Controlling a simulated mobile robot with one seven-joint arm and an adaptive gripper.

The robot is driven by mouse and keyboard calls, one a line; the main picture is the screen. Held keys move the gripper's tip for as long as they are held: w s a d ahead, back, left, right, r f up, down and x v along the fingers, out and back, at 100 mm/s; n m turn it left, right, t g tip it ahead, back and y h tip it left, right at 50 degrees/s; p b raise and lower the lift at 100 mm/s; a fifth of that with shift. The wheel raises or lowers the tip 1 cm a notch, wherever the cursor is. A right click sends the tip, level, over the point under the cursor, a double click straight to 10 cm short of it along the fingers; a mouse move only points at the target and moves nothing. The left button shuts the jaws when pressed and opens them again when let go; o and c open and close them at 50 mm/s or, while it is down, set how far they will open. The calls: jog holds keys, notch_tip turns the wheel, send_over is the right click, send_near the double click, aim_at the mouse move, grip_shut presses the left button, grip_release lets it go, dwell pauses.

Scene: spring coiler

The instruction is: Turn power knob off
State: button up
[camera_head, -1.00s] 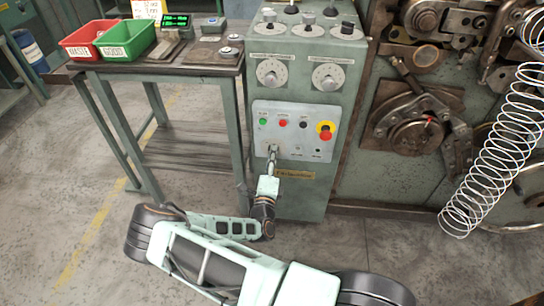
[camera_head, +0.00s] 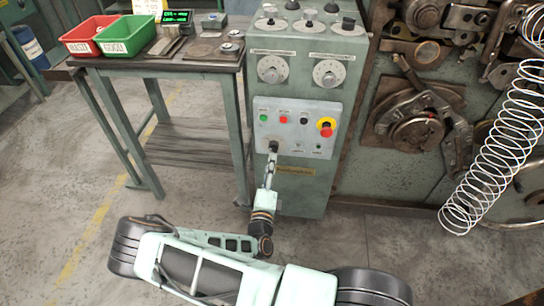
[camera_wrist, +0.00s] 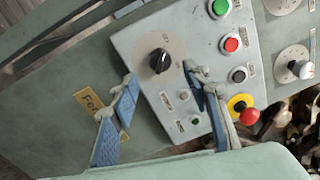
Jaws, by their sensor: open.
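The black power knob (camera_head: 273,147) is at the lower left of the light grey control panel (camera_head: 310,151). In the wrist view the knob (camera_wrist: 159,61) sits on a round beige plate. Its black grip is tilted in that picture, and I cannot read the setting. My gripper (camera_head: 270,169) is just below and in front of the knob in the head view. In the wrist view my gripper (camera_wrist: 160,76) is open and empty, with one blue-padded finger on each side of the knob in the picture. The fingers appear apart from the knob.
A green button (camera_wrist: 220,8), a red button (camera_wrist: 231,44) and a red emergency stop (camera_wrist: 249,116) on a yellow ring share the panel. A work table (camera_head: 185,145) stands left of the cabinet. Coiling machinery (camera_head: 415,120) is at right.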

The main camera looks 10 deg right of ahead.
jog(key=v, duration=0.6)
dwell(0.3)
